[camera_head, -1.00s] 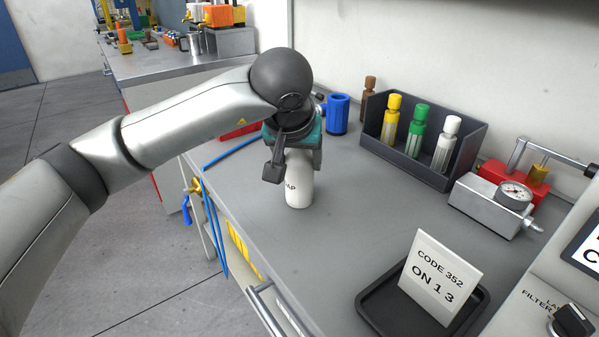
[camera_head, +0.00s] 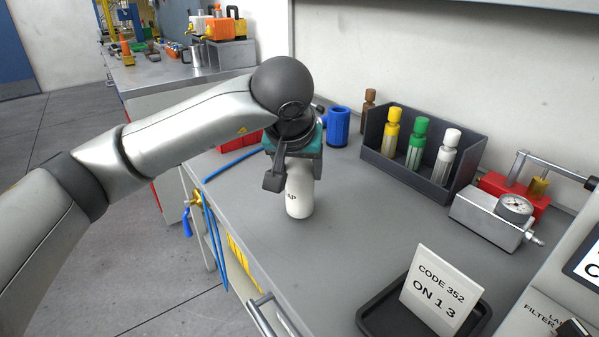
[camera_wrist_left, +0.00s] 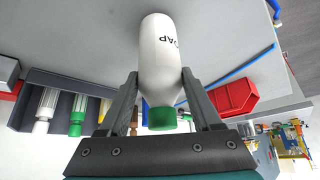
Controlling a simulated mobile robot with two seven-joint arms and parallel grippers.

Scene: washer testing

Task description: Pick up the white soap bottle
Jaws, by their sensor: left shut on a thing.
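The white soap bottle (camera_head: 299,192) with black lettering stands on or just above the grey bench in the head view. I cannot tell whether its base touches the bench. My left gripper (camera_head: 292,162) comes down over it from above and hides its upper part. In the left wrist view the bottle (camera_wrist_left: 160,52) shows its green cap, and the fingers of my left gripper (camera_wrist_left: 162,98) are shut on it, one at each side. My right gripper is not in view.
A dark rack (camera_head: 428,177) with several coloured-cap bottles stands behind right. A blue cylinder (camera_head: 338,127) and red bin (camera_wrist_left: 232,97) are near. A gauge block (camera_head: 487,219) and a black tray (camera_head: 366,318) with a sign (camera_head: 437,290) lie to the right.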

